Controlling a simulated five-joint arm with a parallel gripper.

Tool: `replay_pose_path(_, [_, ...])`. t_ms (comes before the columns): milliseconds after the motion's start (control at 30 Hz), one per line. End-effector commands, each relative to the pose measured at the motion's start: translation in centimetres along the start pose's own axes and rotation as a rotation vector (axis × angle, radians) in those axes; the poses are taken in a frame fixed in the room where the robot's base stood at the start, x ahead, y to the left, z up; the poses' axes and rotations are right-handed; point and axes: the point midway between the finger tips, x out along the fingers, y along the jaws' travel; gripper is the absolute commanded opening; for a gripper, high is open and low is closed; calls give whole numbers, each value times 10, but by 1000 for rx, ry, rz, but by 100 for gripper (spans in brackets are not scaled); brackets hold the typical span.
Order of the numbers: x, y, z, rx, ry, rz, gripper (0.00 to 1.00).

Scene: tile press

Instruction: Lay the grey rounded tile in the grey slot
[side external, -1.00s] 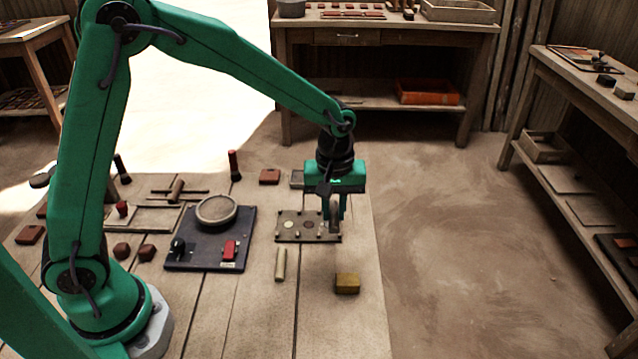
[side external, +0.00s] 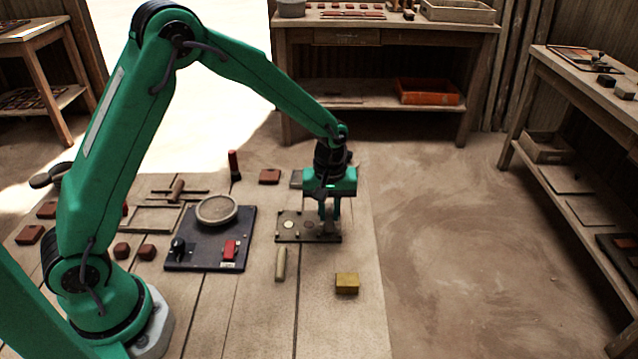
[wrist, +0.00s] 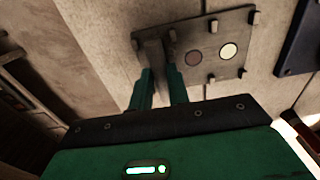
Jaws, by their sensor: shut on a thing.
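My gripper (side external: 329,214) points down over the right end of a dark plate (side external: 296,239) with small posts around its edge. It is shut on a grey tile (wrist: 156,60), which shows between the two fingers in the wrist view. The fingers hide much of the tile, and I cannot tell whether it touches the plate. The plate also shows in the wrist view (wrist: 213,70). It has a cream round spot (wrist: 228,51) and a brown round spot (wrist: 194,56) side by side. The grey slot is hidden behind the fingers and tile.
A dark press base (side external: 205,255) with a round bowl-like top (side external: 216,209) and a red block (side external: 231,249) stands left of the plate. A pale cylinder (side external: 280,264) and a yellow block (side external: 347,283) lie in front. Bare table surrounds the yellow block.

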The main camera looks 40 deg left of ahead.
Motion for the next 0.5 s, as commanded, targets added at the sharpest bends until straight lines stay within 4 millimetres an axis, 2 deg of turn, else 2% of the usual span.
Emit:
replay_pose_path(133, [13, 0, 0, 0, 0, -1, 0])
replay_pose_path(500, [16, 0, 0, 0, 0, 0, 0])
